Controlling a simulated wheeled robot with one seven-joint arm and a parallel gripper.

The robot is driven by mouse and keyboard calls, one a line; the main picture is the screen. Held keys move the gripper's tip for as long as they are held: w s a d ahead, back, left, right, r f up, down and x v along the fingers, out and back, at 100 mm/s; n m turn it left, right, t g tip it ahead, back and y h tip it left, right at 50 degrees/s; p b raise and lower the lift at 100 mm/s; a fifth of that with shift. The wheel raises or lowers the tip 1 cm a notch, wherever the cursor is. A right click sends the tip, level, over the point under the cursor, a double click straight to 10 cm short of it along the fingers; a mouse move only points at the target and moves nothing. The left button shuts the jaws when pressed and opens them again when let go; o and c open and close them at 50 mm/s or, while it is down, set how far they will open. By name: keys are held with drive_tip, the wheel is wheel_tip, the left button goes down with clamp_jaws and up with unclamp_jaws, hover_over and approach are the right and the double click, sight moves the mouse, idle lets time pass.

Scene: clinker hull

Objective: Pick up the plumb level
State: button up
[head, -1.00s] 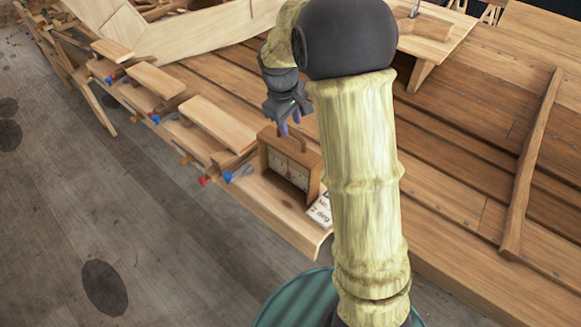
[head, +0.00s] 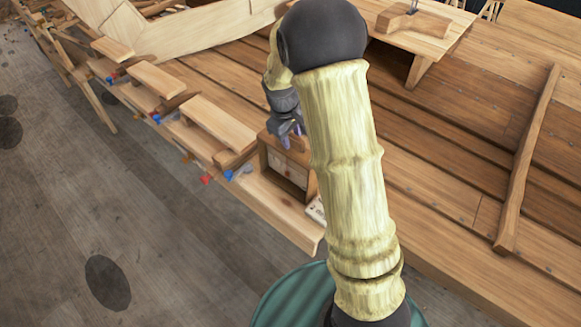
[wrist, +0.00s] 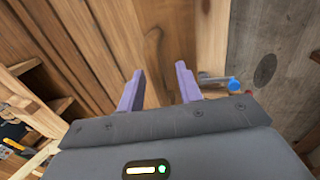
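A wooden box-shaped thing with a pale face in its open front, which looks like the plumb level (head: 288,177), stands upright on the plank ledge beside the hull. A peg-like handle on its top is now partly hidden by my gripper (head: 290,138). My gripper points down just over the top of the box. In the wrist view my gripper (wrist: 160,72) shows two purple fingers spread apart, with wood grain beyond them. I cannot tell whether the handle lies between the fingers, or whether they touch it.
Blue (head: 229,175) and red (head: 207,180) clamp ends stick out at the ledge's left edge. A raised board (head: 217,125) lies just left of the box. A white card (head: 316,208) lies at its right, partly behind my arm. Open floor (head: 170,250) lies at the left.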

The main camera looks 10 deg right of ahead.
drive_tip(key=shift+w+a, duration=0.1)
drive_tip(key=shift+w, duration=0.05)
drive_tip(key=shift+s, duration=0.2)
drive_tip(key=c, duration=0.6)
clamp_jaws()
drive_tip(key=shift+w, duration=0.1)
idle(0.4)
